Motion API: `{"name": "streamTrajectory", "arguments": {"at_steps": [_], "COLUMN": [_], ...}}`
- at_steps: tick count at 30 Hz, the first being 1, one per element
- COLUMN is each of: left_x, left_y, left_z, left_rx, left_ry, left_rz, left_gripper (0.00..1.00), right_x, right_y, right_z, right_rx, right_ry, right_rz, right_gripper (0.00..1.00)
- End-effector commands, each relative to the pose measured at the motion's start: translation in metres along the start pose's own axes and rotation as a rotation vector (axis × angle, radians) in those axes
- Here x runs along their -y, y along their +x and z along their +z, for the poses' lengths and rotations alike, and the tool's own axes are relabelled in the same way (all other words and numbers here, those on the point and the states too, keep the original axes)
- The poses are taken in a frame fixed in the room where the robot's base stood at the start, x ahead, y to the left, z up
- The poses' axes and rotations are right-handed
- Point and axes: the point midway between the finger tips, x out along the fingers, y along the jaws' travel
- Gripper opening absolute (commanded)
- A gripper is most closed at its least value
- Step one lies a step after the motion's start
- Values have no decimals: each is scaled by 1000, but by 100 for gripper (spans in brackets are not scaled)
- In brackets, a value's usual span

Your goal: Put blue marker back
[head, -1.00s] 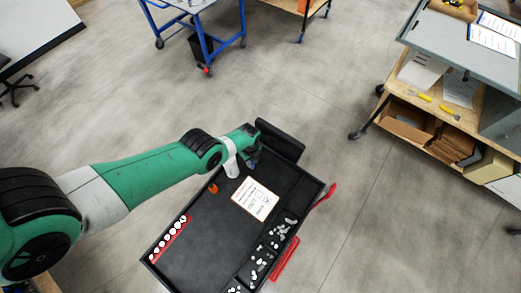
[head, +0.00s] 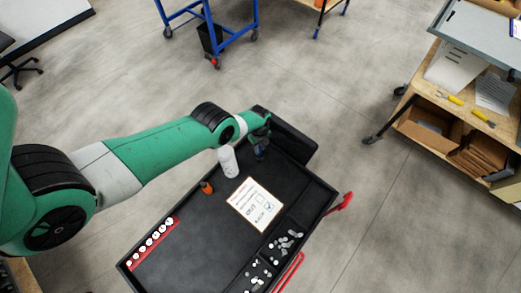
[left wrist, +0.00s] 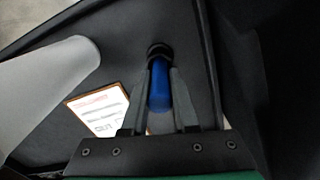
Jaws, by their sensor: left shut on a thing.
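My left gripper (head: 262,152) is at the far end of the black cart top, beside its raised black edge. In the left wrist view, the gripper (left wrist: 159,62) is shut on the blue marker (left wrist: 160,88), whose dark end lies between the fingertips. The marker is small and mostly hidden by the gripper in the head view. I cannot tell whether it touches the surface. The white sheet (head: 255,204) with printed boxes lies on the cart top, with a dark check mark in one box. My right gripper is not in view.
A white cylinder (head: 228,162) stands close beside the left gripper. A small orange object (head: 206,188) is near it. A red strip (head: 153,243) with several white round pieces lies at left. Compartments with small grey and white parts (head: 287,243) line the right side.

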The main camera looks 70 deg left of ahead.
Motion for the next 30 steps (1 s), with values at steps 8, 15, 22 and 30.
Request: {"name": "streamTrajectory", "arguments": {"at_steps": [8, 15, 22, 30], "left_x": [0, 0, 0, 0], "left_y": [7, 10, 10, 0], "left_z": [0, 0, 0, 0], "left_rx": [1, 1, 1, 1], "left_ry": [0, 0, 0, 0], "left_rz": [-2, -1, -1, -1], "left_gripper": [0, 45, 57, 57], "right_x": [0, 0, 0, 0], "right_y": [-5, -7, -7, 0], "right_z": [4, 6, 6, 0], "right_rx": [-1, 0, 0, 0], "right_ry": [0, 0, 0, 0], "right_rz": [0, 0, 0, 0], "right_gripper": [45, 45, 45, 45]}}
